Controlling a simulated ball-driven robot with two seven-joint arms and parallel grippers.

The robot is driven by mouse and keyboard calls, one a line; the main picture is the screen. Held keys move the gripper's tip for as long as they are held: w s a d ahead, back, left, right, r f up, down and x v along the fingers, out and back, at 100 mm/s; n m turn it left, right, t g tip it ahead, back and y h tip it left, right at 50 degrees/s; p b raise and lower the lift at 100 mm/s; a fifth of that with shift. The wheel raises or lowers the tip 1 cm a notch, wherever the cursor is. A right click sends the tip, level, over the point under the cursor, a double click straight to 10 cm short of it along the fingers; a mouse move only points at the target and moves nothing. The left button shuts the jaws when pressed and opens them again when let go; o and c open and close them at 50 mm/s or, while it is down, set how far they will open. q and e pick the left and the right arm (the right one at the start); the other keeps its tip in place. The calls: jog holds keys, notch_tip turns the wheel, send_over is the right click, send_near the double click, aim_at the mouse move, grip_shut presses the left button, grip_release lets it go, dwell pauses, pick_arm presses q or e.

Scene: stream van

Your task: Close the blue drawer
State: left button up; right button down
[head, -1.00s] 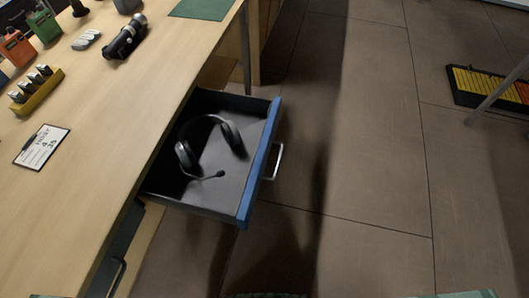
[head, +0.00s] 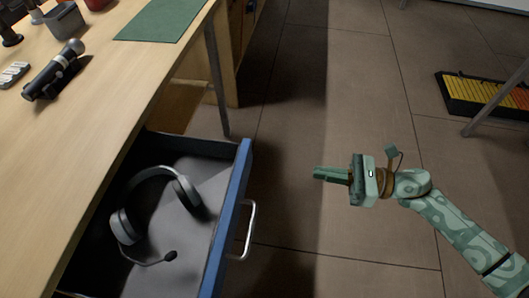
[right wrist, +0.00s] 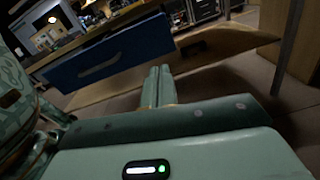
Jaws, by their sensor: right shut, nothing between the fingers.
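The blue drawer (head: 232,215) stands open from under the wooden table, its blue front facing right with a silver bar handle (head: 248,230). A grey headset (head: 165,200) with a microphone lies inside it. My right gripper (head: 316,173) is to the right of the drawer front, apart from it, shut and empty, pointing left towards it. In the right wrist view the shut fingers (right wrist: 158,72) point at the blue front (right wrist: 112,54), which looks tilted there. My left gripper is not in view.
The wooden table (head: 120,120) fills the left side, with a microphone (head: 52,72) and a green mat (head: 160,18) on it. A table leg (head: 217,85) stands behind the drawer. A black tray with yellow and orange parts (head: 480,93) lies at the right. The floor between is clear.

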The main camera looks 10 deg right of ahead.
jog(key=n, duration=0.1)
jog(key=n+b, duration=0.1)
send_near(249, 165)
jog(key=x, duration=0.5)
jog(key=shift+w+a+r, duration=0.1)
jog(key=shift+a+r, duration=0.1)
jog(key=shift+a, duration=0.15)
jog(key=shift+w+a, duration=0.15)
jog(key=shift+a, duration=0.35)
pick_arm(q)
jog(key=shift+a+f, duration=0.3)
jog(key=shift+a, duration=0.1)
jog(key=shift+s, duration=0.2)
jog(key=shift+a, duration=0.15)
pick_arm(e)
jog(key=shift+a, duration=0.15)
